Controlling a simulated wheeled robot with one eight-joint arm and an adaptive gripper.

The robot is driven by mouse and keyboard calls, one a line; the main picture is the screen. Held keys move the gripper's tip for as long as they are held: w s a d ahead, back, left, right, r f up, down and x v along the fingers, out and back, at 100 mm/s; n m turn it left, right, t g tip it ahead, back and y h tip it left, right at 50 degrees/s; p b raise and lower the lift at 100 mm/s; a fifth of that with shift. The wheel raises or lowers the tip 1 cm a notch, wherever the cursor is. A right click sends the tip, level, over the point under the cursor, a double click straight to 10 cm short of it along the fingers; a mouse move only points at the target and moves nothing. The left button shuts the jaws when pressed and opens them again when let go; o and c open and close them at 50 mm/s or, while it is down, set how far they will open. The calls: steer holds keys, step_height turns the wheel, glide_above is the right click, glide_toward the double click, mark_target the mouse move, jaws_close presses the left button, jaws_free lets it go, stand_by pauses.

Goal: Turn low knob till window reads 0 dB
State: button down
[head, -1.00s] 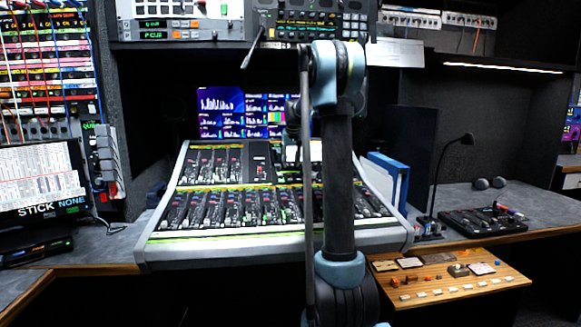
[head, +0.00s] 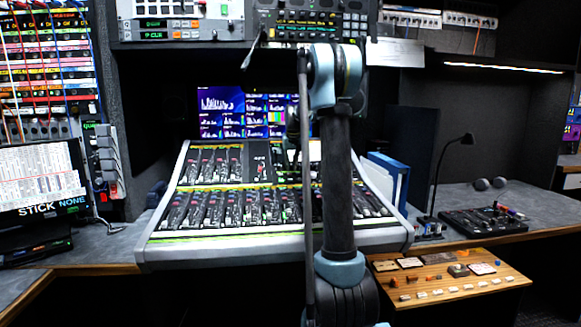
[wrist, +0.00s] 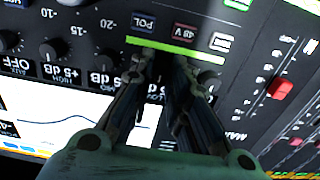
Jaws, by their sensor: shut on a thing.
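In the wrist view my gripper (wrist: 163,72) is shut on a small knob of the mixing console's dark panel. The knob is mostly hidden between the fingertips, so I cannot see its pointer or label. I take it for the low knob. Left of the fingers is a row of small windows; one reads +5 dB (wrist: 63,73) and one further left reads OFF (wrist: 22,65). The window at the held knob is largely covered by the fingers and I cannot read its value. In the head view my arm hides the gripper; the console (head: 165,238) stands behind it.
Other black knobs (wrist: 48,49) sit close on the left. POL (wrist: 143,22) and 48 V (wrist: 184,33) buttons are just beyond the fingertips. A red fader cap (wrist: 281,88) is on the right. A white screen with a blue curve (wrist: 45,112) lies below the windows.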

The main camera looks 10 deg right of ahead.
steer(key=shift+m, duration=0.3)
steer(key=shift+d+m, duration=0.1)
steer(key=shift+m, duration=2.4)
steer(key=c, duration=1.5)
jaws_free()
steer(key=shift+c, duration=0.2)
steer(key=v, duration=1.2)
